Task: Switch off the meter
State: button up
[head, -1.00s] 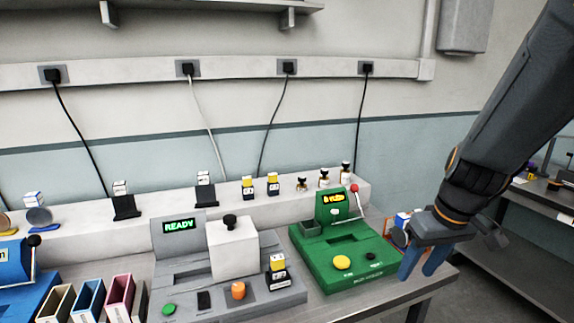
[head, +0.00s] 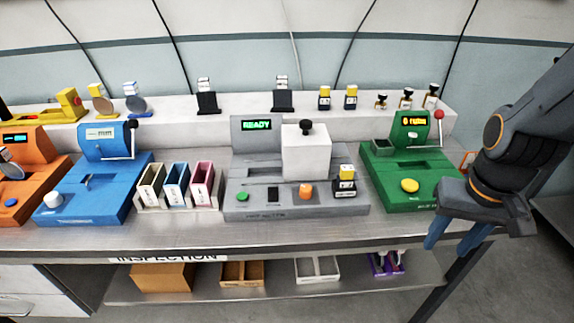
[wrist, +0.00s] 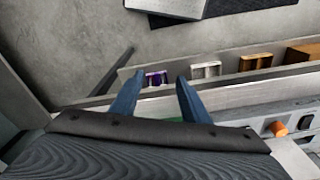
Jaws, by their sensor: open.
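A grey bench machine (head: 235,203) with a lit green READY display (head: 257,125) stands mid-bench; its front lettering is too small to read, and I take it as the meter. Its front has a green button (head: 242,197), a small black switch (head: 273,194) and an orange knob (head: 306,190). The knob also shows at the right of the wrist view (wrist: 280,129). A white block with a black knob sits on it. My gripper (head: 450,246) is open and empty, right of the machine near the bench's front edge.
A green machine (head: 428,195) with a lit display stands between the grey one and my gripper. Coloured bins (head: 176,185), a blue machine (head: 85,200) and an orange one (head: 35,180) stand left. A lower shelf (head: 215,290) holds trays.

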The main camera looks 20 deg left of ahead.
aim_at(273, 192)
jog(key=z, duration=0.05)
jog(key=k, duration=0.45)
jog(key=u, duration=0.65)
jog(key=i, duration=0.25)
jog(key=u, duration=0.55)
